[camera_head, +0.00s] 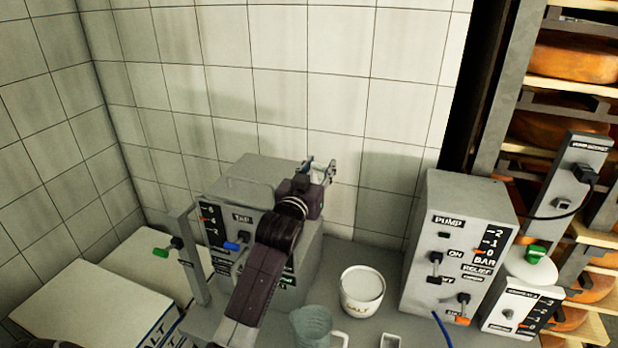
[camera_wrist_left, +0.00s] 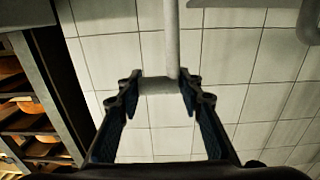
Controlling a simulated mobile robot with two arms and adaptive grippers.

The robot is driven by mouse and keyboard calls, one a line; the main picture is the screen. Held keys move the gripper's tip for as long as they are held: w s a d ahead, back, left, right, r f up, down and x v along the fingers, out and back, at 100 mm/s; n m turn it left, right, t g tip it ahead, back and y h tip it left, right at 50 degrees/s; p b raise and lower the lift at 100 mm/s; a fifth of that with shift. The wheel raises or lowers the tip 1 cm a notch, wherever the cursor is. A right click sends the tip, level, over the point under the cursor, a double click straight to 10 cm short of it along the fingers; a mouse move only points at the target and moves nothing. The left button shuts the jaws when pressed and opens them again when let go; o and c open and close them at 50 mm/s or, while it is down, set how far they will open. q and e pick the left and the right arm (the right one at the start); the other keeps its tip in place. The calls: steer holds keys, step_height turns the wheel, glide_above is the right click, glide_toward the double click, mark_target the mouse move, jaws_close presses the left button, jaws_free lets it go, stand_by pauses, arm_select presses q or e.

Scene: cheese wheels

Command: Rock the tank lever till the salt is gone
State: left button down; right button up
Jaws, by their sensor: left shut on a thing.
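My left gripper (camera_head: 320,170) is raised above the right side of the grey tank box (camera_head: 262,172), which carries a label reading TAP and a scale. In the left wrist view its fingers (camera_wrist_left: 160,88) are shut on the grey crossbar of the tank lever (camera_wrist_left: 158,86), whose shaft (camera_wrist_left: 170,35) runs up out of the picture. In the head view the lever is mostly hidden by the gripper. A white tub labelled SALT (camera_head: 362,300) stands on the bench; its inside looks pale. My right gripper is not in view.
A grey pump box (camera_head: 470,200) with switches and a scale stands to the right. A greenish jug (camera_head: 312,325) is at the bench front. White sacks or boxes (camera_head: 85,305) lie at the left. Shelves of cheese wheels (camera_head: 570,60) stand at far right. A tiled wall is behind.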

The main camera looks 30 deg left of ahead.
arm_select(q)
steer(key=b+x, duration=0.1)
steer(key=x, duration=0.8)
steer(key=shift+w+f, duration=0.25)
steer(key=shift+f, duration=0.1)
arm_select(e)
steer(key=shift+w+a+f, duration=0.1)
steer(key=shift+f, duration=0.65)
arm_select(q)
steer(key=shift+d+f, duration=0.1)
steer(key=shift+f, duration=0.4)
steer(key=shift+b, duration=0.3)
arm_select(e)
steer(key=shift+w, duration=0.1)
arm_select(q)
steer(key=c, duration=2)
jaws_free()
steer(key=shift+c, duration=0.2)
steer(key=o, duration=0.6)
steer(key=shift+w+r, duration=0.1)
steer(key=shift+r, duration=0.05)
steer(key=shift+o, duration=0.2)
steer(key=shift+r, duration=0.2)
